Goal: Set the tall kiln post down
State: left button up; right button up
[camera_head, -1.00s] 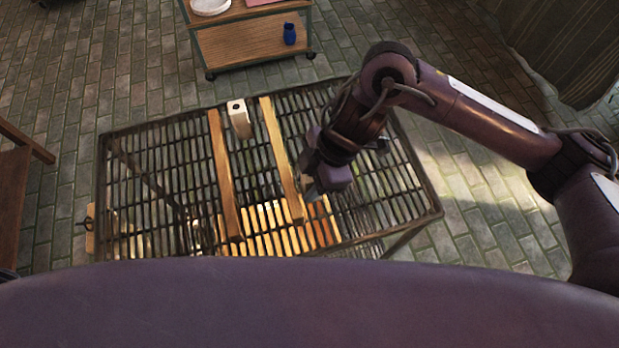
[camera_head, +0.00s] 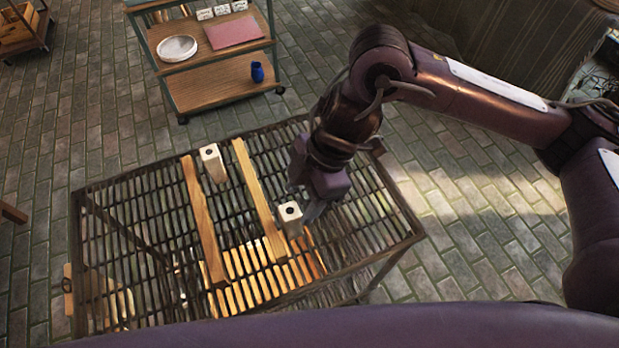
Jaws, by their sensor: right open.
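A pale square kiln post (camera_head: 290,219) with a dark hole in its top stands upright on the slatted metal rack (camera_head: 345,262), just right of the right-hand wooden strip. My right gripper (camera_head: 309,210) is open, close beside this post on its right; whether a finger touches it I cannot tell. A second pale post (camera_head: 213,164) with a hole stands near the rack's far side, between the two wooden strips. My left gripper is not in view.
Two wooden strips, left (camera_head: 204,225) and right (camera_head: 257,195), lie across the rack. A shelved cart (camera_head: 215,82) behind holds a white plate (camera_head: 177,48), a pink sheet (camera_head: 233,31) and a blue vase (camera_head: 257,72). The rack's left part is clear on top.

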jog(key=shift+v, duration=2.25)
